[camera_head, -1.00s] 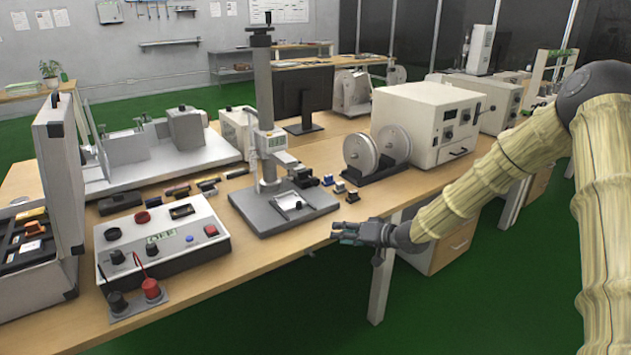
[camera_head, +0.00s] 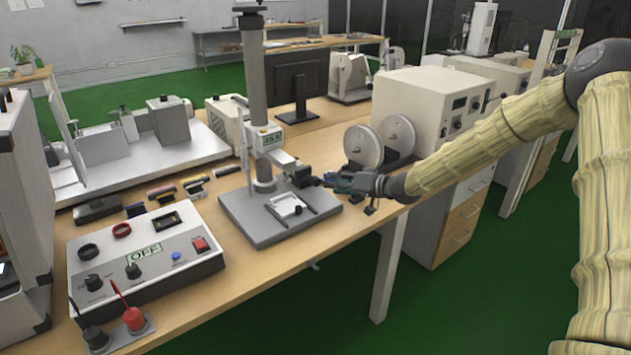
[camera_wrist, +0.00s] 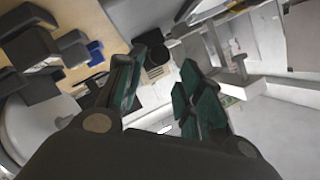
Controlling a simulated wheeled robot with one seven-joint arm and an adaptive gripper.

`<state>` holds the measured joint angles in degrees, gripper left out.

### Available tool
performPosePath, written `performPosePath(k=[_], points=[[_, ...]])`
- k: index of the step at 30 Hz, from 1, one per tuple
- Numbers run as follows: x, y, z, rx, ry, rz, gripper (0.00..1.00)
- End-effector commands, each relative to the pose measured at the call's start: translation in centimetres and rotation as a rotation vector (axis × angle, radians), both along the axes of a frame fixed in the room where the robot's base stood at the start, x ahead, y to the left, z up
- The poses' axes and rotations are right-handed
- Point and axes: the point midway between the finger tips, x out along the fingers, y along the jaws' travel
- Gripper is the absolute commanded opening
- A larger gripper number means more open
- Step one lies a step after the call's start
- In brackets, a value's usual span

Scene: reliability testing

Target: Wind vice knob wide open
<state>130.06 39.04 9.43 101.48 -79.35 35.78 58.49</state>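A tall grey test stand (camera_head: 254,90) stands on the bench. A small pale vice-like fixture (camera_head: 285,206) sits on its base plate; I cannot make out a separate knob on it. A dark knob-like part (camera_head: 303,177) sticks out to the right at the stand's lower head. My gripper (camera_head: 334,181) is just right of that part, above the base's right edge; contact cannot be told. In the wrist view my gripper (camera_wrist: 161,66) has its green-padded fingers apart. A dark ribbed part (camera_wrist: 157,62) shows in the gap beyond them, not visibly held.
A control box (camera_head: 145,255) marked OFF stands front left. Two disc-shaped wheels (camera_head: 363,146) and a beige instrument (camera_head: 425,110) stand behind my gripper. Small dark blocks, one blue (camera_wrist: 95,52), lie nearby in the wrist view. The bench's front edge runs below the stand.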

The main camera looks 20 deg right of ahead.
Motion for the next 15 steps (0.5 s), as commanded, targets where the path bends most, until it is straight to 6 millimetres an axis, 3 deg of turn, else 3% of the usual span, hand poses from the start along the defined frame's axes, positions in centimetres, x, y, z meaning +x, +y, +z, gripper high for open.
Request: performPosePath(k=[15], points=[[5.5,4.2,-2.2,-0.001,0.001,0.0,0.37]])
